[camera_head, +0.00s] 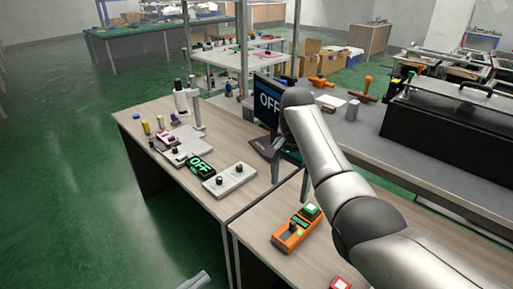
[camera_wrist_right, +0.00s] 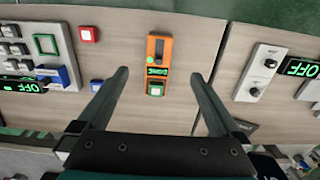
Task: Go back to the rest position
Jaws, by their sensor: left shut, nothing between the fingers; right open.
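My right arm reaches across the head view from the lower right. Its dark gripper (camera_head: 288,188) hangs above the table and is partly hidden by the wrist. In the right wrist view the right gripper (camera_wrist_right: 159,73) has its two fingers wide apart with nothing between them. An orange lever fixture (camera_head: 297,231) lies on the near table; the wrist view shows it beyond the fingertips (camera_wrist_right: 158,52), with a green light, a lit label and a green-framed button. A silver piece of my left arm shows at the bottom of the head view, but its gripper is outside the picture.
The left table holds a grey switch box (camera_head: 230,180), an OFF display (camera_head: 201,165) and a microscope-like stand (camera_head: 197,112). A red button box (camera_head: 340,284) is at the bottom edge. A monitor (camera_head: 266,103) and black case (camera_head: 449,128) stand behind. Green floor is open at left.

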